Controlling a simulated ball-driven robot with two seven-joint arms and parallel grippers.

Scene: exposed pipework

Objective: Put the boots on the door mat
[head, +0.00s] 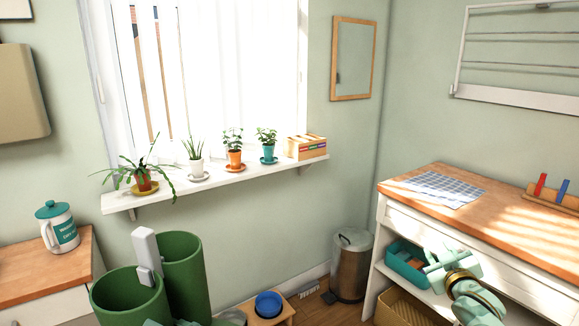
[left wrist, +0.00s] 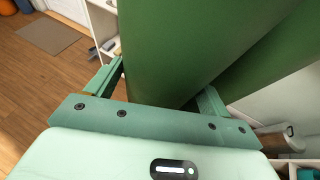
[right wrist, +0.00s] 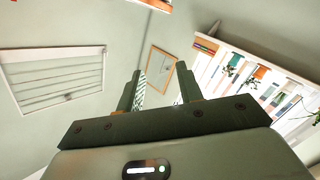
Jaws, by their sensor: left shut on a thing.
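The pair of tall green boots (head: 182,270) stands up at the bottom left of the head view, with a white upright piece (head: 146,252) at their tops. In the left wrist view the boots (left wrist: 190,45) fill the space between the fingers of my left gripper (left wrist: 165,85), which is shut on them. Their feet are hidden. A flat brown-grey mat (left wrist: 47,41), which looks like the door mat, lies on the floor at the upper left of the left wrist view, apart from the boots. My right gripper (right wrist: 161,85) is open and empty; its arm shows before the right counter.
A wood-topped counter (head: 520,225) with shelves stands at the right, and a bin (head: 351,268) in the corner. A blue bowl (head: 268,303) sits on a low stand. Plants line the windowsill (head: 220,187). Open wooden floor (left wrist: 40,105) shows near the mat.

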